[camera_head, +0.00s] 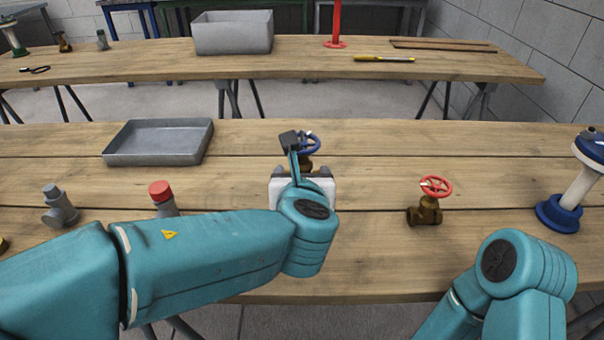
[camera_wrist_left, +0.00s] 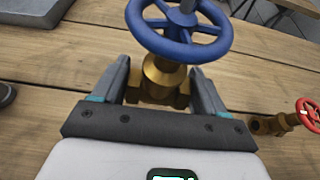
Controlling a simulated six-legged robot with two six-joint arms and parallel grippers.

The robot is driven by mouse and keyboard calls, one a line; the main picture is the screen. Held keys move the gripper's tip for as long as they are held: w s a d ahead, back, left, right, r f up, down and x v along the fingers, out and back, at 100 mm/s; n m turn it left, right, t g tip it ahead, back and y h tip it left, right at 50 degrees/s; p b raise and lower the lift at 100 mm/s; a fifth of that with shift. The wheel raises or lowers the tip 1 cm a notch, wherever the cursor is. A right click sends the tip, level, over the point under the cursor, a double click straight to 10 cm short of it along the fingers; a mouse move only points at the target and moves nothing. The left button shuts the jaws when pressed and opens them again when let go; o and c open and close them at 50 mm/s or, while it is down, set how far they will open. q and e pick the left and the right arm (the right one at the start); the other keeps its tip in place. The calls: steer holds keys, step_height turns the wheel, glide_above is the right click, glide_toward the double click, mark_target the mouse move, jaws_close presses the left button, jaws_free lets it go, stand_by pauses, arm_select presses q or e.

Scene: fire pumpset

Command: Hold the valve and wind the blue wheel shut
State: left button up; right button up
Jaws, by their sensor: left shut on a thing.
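The brass valve with the blue wheel stands on the near bench, mostly hidden behind my left gripper in the head view. Its blue wheel (camera_head: 309,142) shows just beyond the gripper. In the left wrist view the blue wheel (camera_wrist_left: 180,28) sits on top of the brass valve body (camera_wrist_left: 163,78). My left gripper (camera_wrist_left: 160,88) has a finger on each side of the brass body, below the wheel, and is shut on it. My right arm comes in at the lower right of the head view, but its gripper does not show.
A brass valve with a red wheel (camera_head: 435,187) stands to the right. A grey tray (camera_head: 158,160) lies at left. A grey fitting (camera_head: 60,207) and a red-capped piece (camera_head: 161,192) stand near my left arm. A blue-and-white part (camera_head: 575,190) stands far right.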

arm_select(q)
steer(key=shift+f+b, duration=4.35)
steer(key=shift+f, duration=0.35)
steer(key=shift+r, duration=0.1)
steer(key=o, duration=1.5)
steer(key=v, duration=0.7)
steer(key=shift+s+r, duration=0.1)
steer(key=shift+s, duration=0.15)
